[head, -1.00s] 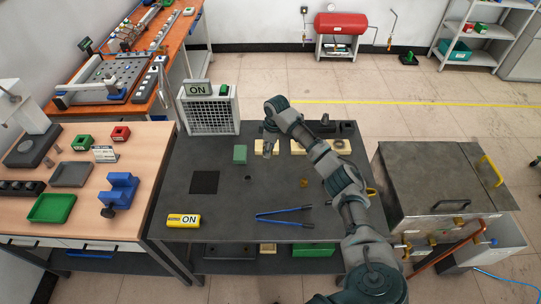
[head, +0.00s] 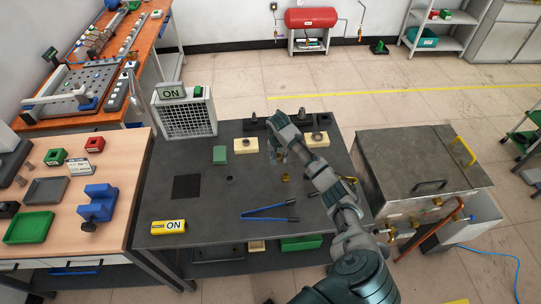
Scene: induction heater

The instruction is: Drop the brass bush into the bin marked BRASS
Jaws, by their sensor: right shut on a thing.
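My right arm reaches in from the lower right over the dark bench. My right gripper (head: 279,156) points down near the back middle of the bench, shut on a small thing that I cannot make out. A small brass-coloured piece (head: 285,178) sits on the bench just in front of the gripper, apart from it; I cannot tell whether it is the brass bush. No bin marked BRASS can be read. My left gripper is not in view.
A fan unit (head: 187,117) stands back left, a metal tank (head: 420,175) at right. The front middle is mostly clear.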

